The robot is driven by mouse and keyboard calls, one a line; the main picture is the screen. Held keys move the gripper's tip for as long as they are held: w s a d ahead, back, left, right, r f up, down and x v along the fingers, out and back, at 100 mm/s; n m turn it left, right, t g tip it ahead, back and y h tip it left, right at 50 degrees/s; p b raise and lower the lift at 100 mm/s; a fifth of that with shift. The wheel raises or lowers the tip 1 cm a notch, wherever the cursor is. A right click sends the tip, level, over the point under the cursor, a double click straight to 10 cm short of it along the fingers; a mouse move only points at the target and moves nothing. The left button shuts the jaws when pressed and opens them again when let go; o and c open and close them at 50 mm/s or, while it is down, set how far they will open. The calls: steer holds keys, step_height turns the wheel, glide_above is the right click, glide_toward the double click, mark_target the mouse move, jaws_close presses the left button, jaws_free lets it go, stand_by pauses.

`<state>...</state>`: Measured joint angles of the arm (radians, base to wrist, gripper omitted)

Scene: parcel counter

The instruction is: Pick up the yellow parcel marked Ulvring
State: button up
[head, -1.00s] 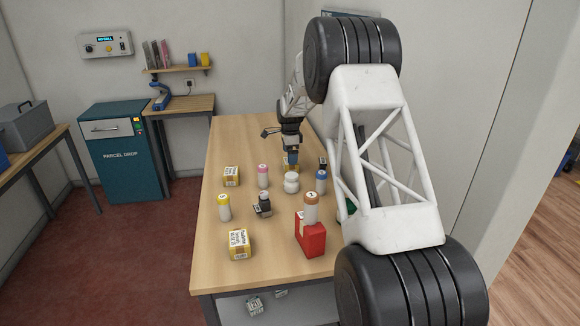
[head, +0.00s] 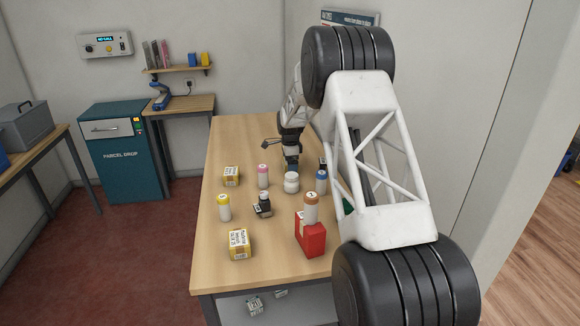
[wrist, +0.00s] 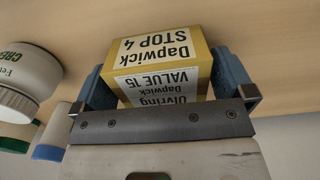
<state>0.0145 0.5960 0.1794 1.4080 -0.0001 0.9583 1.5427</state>
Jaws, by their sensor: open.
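The yellow parcel (wrist: 160,62) fills the middle of the wrist view. Its white labels read "Dapwick STOP 4" and, on the nearer face, "VALUE 15" and "Ulvring Dapwick", all upside down. My gripper (wrist: 165,82) is open, with one blue finger on each side of the parcel. I cannot tell whether the fingers touch it. In the head view my gripper (head: 291,166) is low over the far part of the table, behind a white jar (head: 291,184). The parcel is hidden there.
Two other yellow parcels stand on the table (head: 213,262), one at the left (head: 232,176) and one at the front (head: 238,244). A blue-capped bottle (head: 321,182), pink-capped bottle (head: 263,177), dark bottle (head: 263,207) and red box (head: 310,240) stand nearby. The white jar is close in the wrist view.

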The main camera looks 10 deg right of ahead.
steer(key=c, duration=0.8)
steer(key=shift+r, duration=5)
